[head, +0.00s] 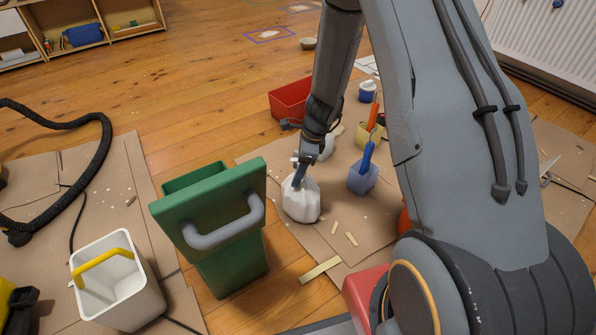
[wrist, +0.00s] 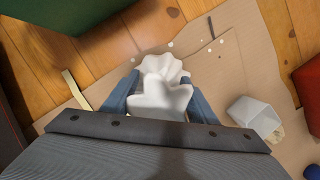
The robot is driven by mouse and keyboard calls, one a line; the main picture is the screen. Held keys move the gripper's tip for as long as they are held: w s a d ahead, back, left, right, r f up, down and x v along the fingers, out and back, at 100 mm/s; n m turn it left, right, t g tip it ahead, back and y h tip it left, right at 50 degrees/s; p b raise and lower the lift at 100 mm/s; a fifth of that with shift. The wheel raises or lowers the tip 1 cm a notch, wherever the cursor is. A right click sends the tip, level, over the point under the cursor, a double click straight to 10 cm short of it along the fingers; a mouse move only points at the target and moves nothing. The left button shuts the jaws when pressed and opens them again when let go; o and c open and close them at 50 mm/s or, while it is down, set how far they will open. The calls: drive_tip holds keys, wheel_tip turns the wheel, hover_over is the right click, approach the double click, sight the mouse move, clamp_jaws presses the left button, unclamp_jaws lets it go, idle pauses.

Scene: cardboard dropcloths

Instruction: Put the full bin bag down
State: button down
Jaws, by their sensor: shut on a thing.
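The full bin bag (head: 301,203) is white and knotted at the top. In the head view it is upright over the cardboard dropcloth (head: 290,237), just right of the green bin. I cannot tell whether its base touches the cardboard. My gripper (head: 300,177) points down from above and is shut on the bag's neck. In the wrist view the bag (wrist: 160,92) shows as white folds between my two blue-grey fingers (wrist: 160,97). The lower part of the bag is hidden there.
A green bin (head: 235,270) with a grey handle stands close left of the bag, and a white bucket (head: 150,300) beyond it. Wood scraps (head: 320,270) lie in front.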

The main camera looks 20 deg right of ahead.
drive_tip(key=c, duration=0.7)
unclamp_jaws()
drive_tip(key=shift+f, duration=0.15)
drive_tip(key=p+v, duration=0.6)
drive_tip(key=v, duration=0.6)
drive_tip(key=shift+p, duration=0.4)
